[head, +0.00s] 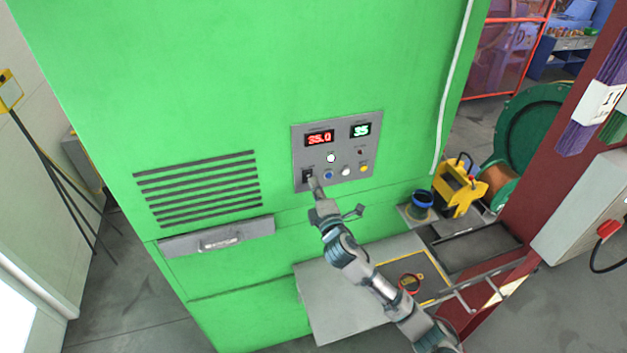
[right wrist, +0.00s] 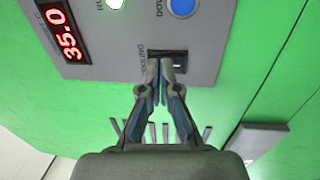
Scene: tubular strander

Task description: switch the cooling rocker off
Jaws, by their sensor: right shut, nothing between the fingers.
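The cooling rocker (head: 307,175) is a small black switch at the lower left of the grey control panel (head: 300,145) on the green cabinet. In the right wrist view the rocker (right wrist: 176,60) sits beside the label "COOLING", partly hidden behind my fingertips. My right gripper (head: 315,184) is shut and empty, with its tips at the rocker's lower edge. In the right wrist view the closed fingertips (right wrist: 161,68) overlap the rocker; I cannot tell whether they touch it. My left gripper is not in view.
The panel has a red display (head: 319,138) reading 35.0, a green display (head: 360,130), and blue (head: 328,175), white (head: 346,171) and yellow (head: 364,168) buttons. A grey shelf (head: 335,300) juts out below. A vent (head: 200,188) lies to the left.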

